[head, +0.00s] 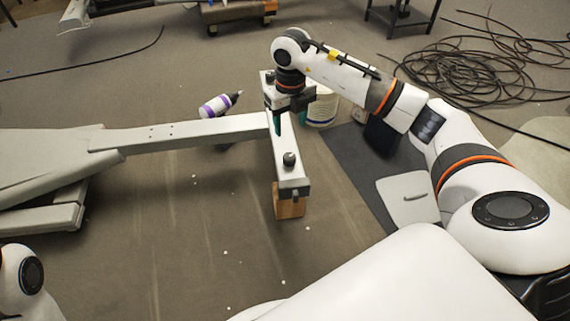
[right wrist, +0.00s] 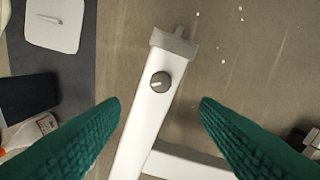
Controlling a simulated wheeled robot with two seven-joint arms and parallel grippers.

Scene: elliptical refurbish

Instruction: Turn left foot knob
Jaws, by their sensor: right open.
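The white foot bar (head: 283,147) of the elliptical runs crosswise at the end of a long grey beam (head: 180,135). A dark round knob (head: 289,159) sits on its near end. The same knob shows in the right wrist view (right wrist: 160,82), on top of the bar near its end cap, with a pale pointer mark. My right gripper (head: 289,122) points down over the bar, farther back than this knob. Its green fingers (right wrist: 160,104) are open and empty, spread to either side of the bar in the wrist view, apart from the knob. My left gripper is not in view.
A wooden block (head: 289,204) stands under the bar's near end. A purple-labelled bottle (head: 220,104) and a white tub (head: 322,106) are near the bar's far end. A dark mat (head: 355,167) lies right, coiled cables (head: 460,75) behind. Floor left of the bar is mostly clear.

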